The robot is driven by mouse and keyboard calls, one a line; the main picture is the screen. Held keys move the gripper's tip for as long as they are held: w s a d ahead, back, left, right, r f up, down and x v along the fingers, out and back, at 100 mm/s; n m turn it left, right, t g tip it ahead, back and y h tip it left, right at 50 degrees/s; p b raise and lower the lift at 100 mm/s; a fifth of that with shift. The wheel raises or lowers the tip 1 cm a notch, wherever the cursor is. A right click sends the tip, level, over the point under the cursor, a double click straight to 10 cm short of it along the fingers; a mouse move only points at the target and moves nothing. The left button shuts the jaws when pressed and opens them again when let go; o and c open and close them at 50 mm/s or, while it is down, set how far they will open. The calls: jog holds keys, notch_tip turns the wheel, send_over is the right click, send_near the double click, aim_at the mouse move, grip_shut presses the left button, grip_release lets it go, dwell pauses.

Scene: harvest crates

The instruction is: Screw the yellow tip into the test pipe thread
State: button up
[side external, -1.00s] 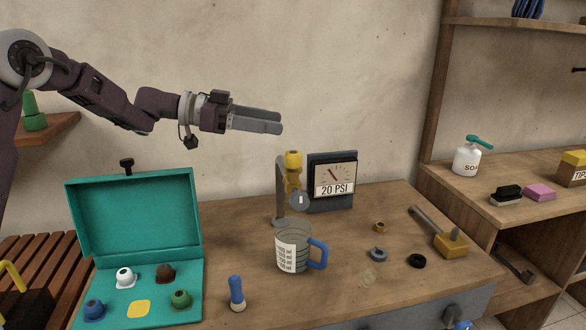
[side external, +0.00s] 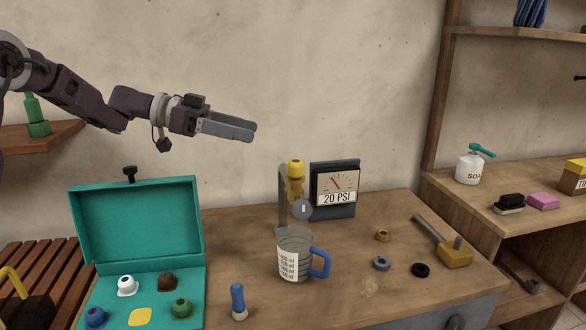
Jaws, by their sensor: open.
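A yellow tip (side external: 296,168) sits upright at the top of the test pipe's yellow fitting, beside a curved grey pipe (side external: 283,190) on the bench. Whether its thread is engaged cannot be told. A grey round part (side external: 302,209) is in front of the fitting. My gripper (side external: 254,132) is open and empty, in the air above and left of the tip, apart from it. The open teal case (side external: 135,218) holds white, brown, blue and green tips; its yellow spot (side external: 140,316) is bare.
A gauge (side external: 336,188) reading 20 PSI stands right of the pipe. A measuring cup (side external: 294,257) stands in front of it. A blue-handled piece (side external: 238,300), several rings (side external: 381,263) and a yellow-headed tool (side external: 455,252) lie on the bench. Shelves stand at the right.

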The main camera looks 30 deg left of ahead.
jog(key=s+d+f+n+g+y, duration=0.2)
jog(key=d+f+g+y, duration=0.15)
jog(key=d, duration=0.35)
jog(key=n+t+y, duration=0.2)
jog(key=n+y, duration=0.6)
jog(key=y, duration=0.1)
send_near(294, 161)
jog(key=x, duration=0.9)
jog(key=shift+w+d+f, duration=0.1)
jog(key=shift+f, duration=0.05)
grip_shut()
jog(key=shift+m+h, duration=0.55)
jog(key=shift+m, duration=0.25)
